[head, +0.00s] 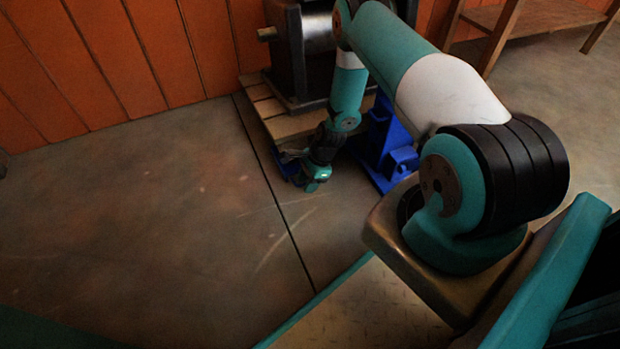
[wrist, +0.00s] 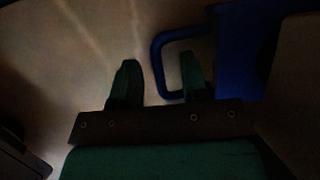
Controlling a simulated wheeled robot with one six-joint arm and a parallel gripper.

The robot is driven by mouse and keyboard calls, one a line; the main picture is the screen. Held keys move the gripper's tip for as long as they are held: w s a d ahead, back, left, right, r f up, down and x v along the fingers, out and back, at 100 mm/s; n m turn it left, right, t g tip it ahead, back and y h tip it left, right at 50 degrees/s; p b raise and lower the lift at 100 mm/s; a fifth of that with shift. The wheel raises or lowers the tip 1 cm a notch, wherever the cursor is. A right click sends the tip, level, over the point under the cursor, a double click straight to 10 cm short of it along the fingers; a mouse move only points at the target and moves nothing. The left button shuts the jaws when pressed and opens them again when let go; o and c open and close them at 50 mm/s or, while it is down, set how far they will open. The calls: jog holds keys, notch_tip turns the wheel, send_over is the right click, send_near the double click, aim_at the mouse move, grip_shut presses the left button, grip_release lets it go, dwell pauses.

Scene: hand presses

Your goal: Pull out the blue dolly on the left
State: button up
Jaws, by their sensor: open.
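My gripper (head: 305,172) is low over the floor at the front of the wooden pallet. In the wrist view its two green fingers (wrist: 157,75) are apart. A blue loop handle (wrist: 158,58) reaches between them, its outer bar in the gap; I cannot tell if either finger touches it. The handle joins a larger blue body (wrist: 240,45), the dolly, at the right of that view. In the head view a small blue part of the left dolly (head: 289,168) shows beside my gripper; the rest is hidden behind the gripper and arm.
A second blue frame (head: 388,150) stands just right of my gripper. A dark press (head: 292,55) rests on the wooden pallet (head: 280,122) against the orange wall (head: 110,60). A wooden bench (head: 530,18) is at the back right. The floor at left is clear.

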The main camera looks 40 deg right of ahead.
jog(key=shift+c, duration=0.2)
grip_shut()
dwell(1.3)
